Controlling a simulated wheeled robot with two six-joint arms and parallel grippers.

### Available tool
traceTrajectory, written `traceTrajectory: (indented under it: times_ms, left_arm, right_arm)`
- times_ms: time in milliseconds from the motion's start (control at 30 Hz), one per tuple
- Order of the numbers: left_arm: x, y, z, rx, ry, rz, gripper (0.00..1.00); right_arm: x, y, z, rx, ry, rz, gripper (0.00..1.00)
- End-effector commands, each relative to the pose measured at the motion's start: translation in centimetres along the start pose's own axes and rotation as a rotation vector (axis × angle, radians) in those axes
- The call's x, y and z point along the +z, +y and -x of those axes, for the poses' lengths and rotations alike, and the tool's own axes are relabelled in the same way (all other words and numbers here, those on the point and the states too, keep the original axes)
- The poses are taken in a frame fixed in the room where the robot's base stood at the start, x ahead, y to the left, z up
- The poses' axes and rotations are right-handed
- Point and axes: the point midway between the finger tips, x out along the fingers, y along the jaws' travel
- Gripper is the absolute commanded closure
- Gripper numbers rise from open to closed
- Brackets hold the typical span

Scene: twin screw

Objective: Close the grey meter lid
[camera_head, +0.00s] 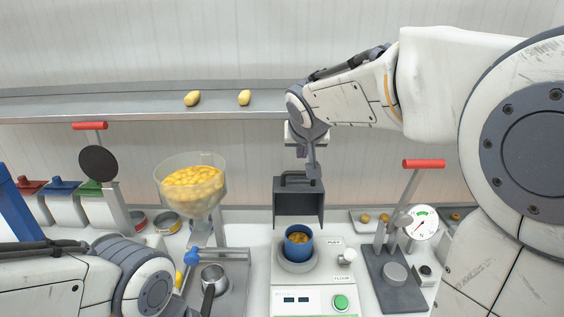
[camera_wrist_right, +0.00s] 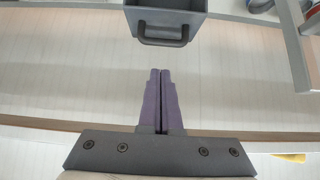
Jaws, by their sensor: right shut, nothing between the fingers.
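The grey meter lid (camera_head: 299,208) is a dark box-shaped cover with a handle on top. It stands raised and open behind a blue cup (camera_head: 299,240) of yellow-brown pieces, which sits on the round plate of the white meter (camera_head: 315,300). My right gripper (camera_head: 301,153) is shut and empty, just above the lid's handle. In the right wrist view the purple fingers (camera_wrist_right: 161,72) are together, and the lid (camera_wrist_right: 165,14) with its handle shows beyond their tips, apart from them. My left arm enters at lower left; its gripper is out of the frame.
A hopper (camera_head: 192,185) of yellow pieces stands left of the meter, with a small pot (camera_head: 213,278) below. A red-handled lever press (camera_head: 394,285) with a dial (camera_head: 421,223) stands right. Two potatoes (camera_head: 193,98) lie on the back shelf (camera_head: 140,103).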

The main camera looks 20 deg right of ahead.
Motion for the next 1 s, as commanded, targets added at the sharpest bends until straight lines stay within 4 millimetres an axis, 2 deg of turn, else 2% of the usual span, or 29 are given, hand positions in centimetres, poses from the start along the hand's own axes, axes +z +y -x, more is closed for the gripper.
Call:
traceTrajectory:
  times_ms: [500, 700, 1000]
  left_arm:
    - [-0.1, 0.1, 1.2, 0.000, 0.000, 0.000, 0.50]
    - [-0.1, 0.1, 1.3, 0.000, 0.000, 0.000, 0.50]
    - [-0.1, 0.1, 1.2, 0.000, 0.000, 0.000, 0.50]
  right_arm:
    - [0.2, -0.1, -8.3, -0.001, -0.005, 0.004, 1.00]
    - [0.2, -0.2, -9.4, -0.003, -0.004, 0.004, 1.00]
    - [0.2, -0.2, -9.5, -0.003, -0.003, 0.003, 1.00]
